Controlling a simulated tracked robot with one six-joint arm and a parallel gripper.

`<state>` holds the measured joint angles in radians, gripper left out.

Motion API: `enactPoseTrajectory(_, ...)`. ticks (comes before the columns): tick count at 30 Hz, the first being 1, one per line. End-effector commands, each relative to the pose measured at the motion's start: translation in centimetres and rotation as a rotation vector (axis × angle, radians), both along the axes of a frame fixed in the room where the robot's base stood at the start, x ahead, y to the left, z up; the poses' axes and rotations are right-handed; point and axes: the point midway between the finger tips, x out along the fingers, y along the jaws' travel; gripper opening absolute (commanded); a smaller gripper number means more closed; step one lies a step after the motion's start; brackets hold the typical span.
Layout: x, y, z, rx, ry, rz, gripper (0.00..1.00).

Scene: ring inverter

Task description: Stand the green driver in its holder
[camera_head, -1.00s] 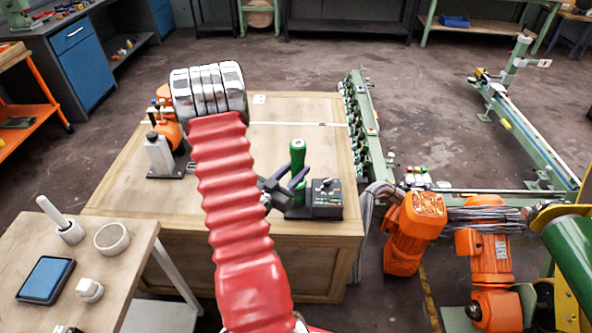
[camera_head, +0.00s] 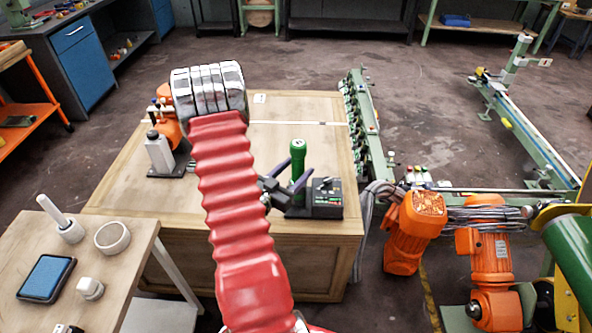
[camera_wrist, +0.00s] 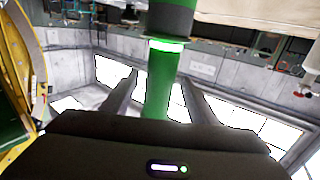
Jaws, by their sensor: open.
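The green driver (camera_head: 298,158) stands upright at the front right of the wooden crate-like table, beside a black control box with a dial (camera_head: 327,198). In the wrist view the green driver (camera_wrist: 157,90) meets a dark grey cylinder (camera_wrist: 171,20) with a bright green ring, which looks like its holder. The driver's lower part is partly hidden in the head view. My gripper (camera_head: 297,166) is open, with one finger on each side of the driver. The wrist view shows visible gaps between the driver and both fingers of my gripper (camera_wrist: 158,88).
A grey-white bottle-like tool (camera_head: 159,152) and an orange device (camera_head: 168,124) stand at the table's left. A smaller table (camera_head: 120,262) at lower left carries a tablet and white cups. Orange motors (camera_head: 415,225) stand to the right. The table's middle behind the driver is mostly clear.

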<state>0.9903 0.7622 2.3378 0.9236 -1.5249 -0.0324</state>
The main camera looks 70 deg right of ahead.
Motion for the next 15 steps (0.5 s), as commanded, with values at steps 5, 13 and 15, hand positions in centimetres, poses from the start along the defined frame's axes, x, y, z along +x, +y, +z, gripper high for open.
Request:
enactPoseTrajectory(5,-0.1,0.1,-0.1,0.004,0.001,-0.001,0.54)
enactPoseTrajectory(13,0.7,1.9,-0.1,0.003,0.001,0.001,0.54)
enactPoseTrajectory(15,1.0,2.7,0.0,0.003,0.002,0.003,0.54)
